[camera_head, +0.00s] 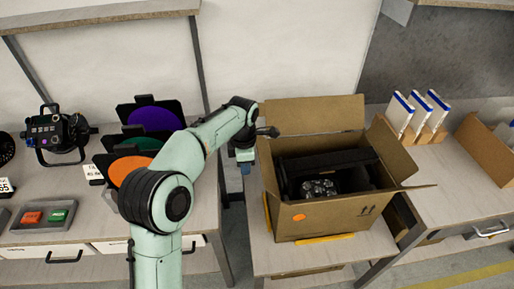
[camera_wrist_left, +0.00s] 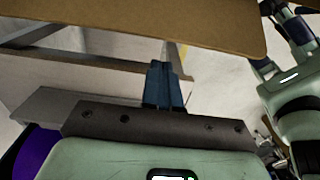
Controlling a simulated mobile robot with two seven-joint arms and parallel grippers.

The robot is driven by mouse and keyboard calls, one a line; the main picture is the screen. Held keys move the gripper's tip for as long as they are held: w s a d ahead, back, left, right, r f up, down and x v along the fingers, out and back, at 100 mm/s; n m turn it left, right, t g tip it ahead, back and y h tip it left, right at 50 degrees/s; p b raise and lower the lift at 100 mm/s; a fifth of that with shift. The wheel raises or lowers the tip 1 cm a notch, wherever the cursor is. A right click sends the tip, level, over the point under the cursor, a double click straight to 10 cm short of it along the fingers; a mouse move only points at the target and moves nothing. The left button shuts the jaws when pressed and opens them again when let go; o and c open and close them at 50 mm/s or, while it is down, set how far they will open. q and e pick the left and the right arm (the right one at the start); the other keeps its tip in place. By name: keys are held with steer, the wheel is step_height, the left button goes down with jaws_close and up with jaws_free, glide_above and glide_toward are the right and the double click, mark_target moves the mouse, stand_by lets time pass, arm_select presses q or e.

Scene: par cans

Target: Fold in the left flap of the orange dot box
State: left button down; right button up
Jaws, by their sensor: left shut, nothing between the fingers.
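The open cardboard box with the orange dot (camera_head: 299,217) stands on the middle table and holds a dark lamp fixture (camera_head: 320,187). Its back flap (camera_head: 313,113) stands up, and its right flap (camera_head: 391,150) leans up and outward. The left flap is hard to make out in the head view, beside my wrist. My left gripper (camera_head: 243,168) points down just left of the box. In the left wrist view its blue fingers (camera_wrist_left: 163,85) are together and empty. A brown cardboard panel (camera_wrist_left: 150,20) spans the top of that view, apart from the fingers. My right gripper is not in view.
The left table holds purple, green and orange filter frames (camera_head: 128,178), a black lamp (camera_head: 58,133) and a tray of red and green items (camera_head: 42,216). The right table holds white-and-blue packs (camera_head: 415,115) and another cardboard box (camera_head: 487,150). A gap separates the left and middle tables.

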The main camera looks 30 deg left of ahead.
mark_target(262, 165)
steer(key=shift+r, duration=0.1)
arm_select(q)
steer(key=shift+w+d+p, duration=1.1)
steer(key=shift+w+d, duration=0.25)
steer(key=shift+d, duration=0.25)
steer(key=shift+w+d+p, duration=1.05)
steer(key=shift+w+d, duration=0.25)
steer(key=shift+d, duration=0.25)
steer(key=shift+s+a+r, duration=0.5)
steer(key=shift+r, duration=0.2)
steer(key=shift+s+a+r+p, duration=0.2)
steer(key=shift+s+a+r, duration=0.15)
steer(key=shift+r, duration=0.1)
steer(key=shift+s+a+r+p, duration=0.15)
steer(key=shift+s+a+r, duration=0.05)
steer(key=shift+a+r, duration=0.2)
step_height(262, 165, up, 9)
steer(key=p, duration=0.4)
steer(key=shift+w, duration=0.15)
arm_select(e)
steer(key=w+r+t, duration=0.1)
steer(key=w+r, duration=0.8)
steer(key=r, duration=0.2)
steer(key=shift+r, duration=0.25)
